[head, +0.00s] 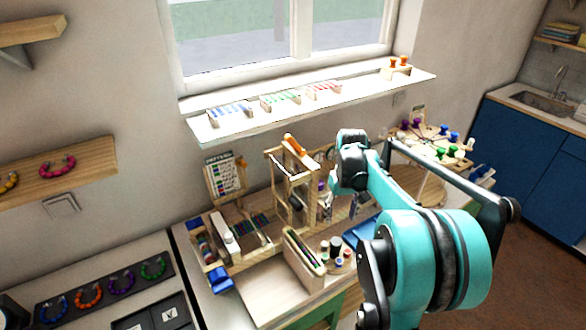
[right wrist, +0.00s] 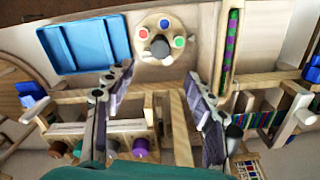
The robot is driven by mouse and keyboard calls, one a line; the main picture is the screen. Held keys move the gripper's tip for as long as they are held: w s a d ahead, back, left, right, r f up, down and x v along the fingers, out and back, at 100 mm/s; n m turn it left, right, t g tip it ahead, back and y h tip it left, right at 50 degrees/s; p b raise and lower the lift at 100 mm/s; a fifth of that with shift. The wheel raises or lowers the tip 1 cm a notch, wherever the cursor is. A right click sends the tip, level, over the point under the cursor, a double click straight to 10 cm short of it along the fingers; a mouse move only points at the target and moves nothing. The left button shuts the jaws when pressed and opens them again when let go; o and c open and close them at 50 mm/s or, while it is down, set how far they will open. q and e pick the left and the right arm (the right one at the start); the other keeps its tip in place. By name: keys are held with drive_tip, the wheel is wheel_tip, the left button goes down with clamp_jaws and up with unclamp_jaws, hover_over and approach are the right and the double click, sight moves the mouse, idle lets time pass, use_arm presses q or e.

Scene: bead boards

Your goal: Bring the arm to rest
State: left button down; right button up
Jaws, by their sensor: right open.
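My right arm (head: 425,255), teal and black, comes in from the lower right of the head view and reaches over the workbench. Its gripper (head: 341,205) points down beside the wooden rack (head: 313,207). In the right wrist view the gripper (right wrist: 157,80) has its two grey fingers spread apart, with nothing between them. A wooden frame and a round wooden holder (right wrist: 148,52) with coloured dots and a dark knob lie beneath and ahead of the fingers. I cannot tell whether the fingers touch the frame. My left gripper is in neither view.
A blue tray (right wrist: 85,46) lies near the round holder. A pattern card (head: 226,177) stands behind the bench, left of the rack. A round stand with coloured pegs (head: 440,138) is at the right. The window shelf (head: 215,130) holds small bead racks.

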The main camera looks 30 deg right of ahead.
drive_tip(key=shift+a, duration=0.1)
drive_tip(key=s+a+n+t+b, duration=0.1)
drive_tip(key=s+a, duration=0.3)
drive_tip(key=a, duration=0.4)
drive_tip(key=s+a+f+t+b, duration=0.1)
drive_tip(key=s+a+t, duration=0.2)
drive_tip(key=a, duration=0.5)
drive_tip(key=s+a+f+n+t+b, duration=0.1)
drive_tip(key=s+a+t, duration=0.2)
drive_tip(key=s+a, duration=0.3)
drive_tip(key=shift+a+n, duration=0.3)
drive_tip(key=shift+a, duration=0.65)
drive_tip(key=shift+s+f, duration=0.1)
